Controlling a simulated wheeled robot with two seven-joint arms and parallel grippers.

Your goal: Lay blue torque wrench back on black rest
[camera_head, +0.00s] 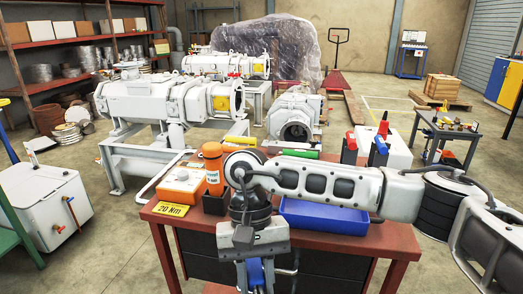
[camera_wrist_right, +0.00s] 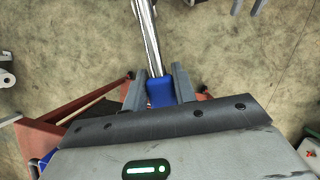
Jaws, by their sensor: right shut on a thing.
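The blue torque wrench (camera_wrist_right: 159,91) shows in the right wrist view as a blue grip and a chrome shaft running away towards the top of the picture. My right gripper (camera_wrist_right: 160,83) is shut on the blue grip, one finger on each side. In the head view my right gripper (camera_head: 255,266) hangs at the front edge of the red workbench (camera_head: 337,240), with part of the blue grip (camera_head: 256,274) between its fingers. The shaft is cut off or hidden there. I cannot clearly make out the black rest; my right arm covers much of the bench. My left gripper is not in view.
On the bench stand an orange bottle (camera_head: 213,168) in a black holder (camera_head: 215,204), a white and orange box (camera_head: 182,187), a yellow "20 Nm" sign (camera_head: 170,209) and a blue tray (camera_head: 322,216). White pump machines (camera_head: 150,100) stand behind.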

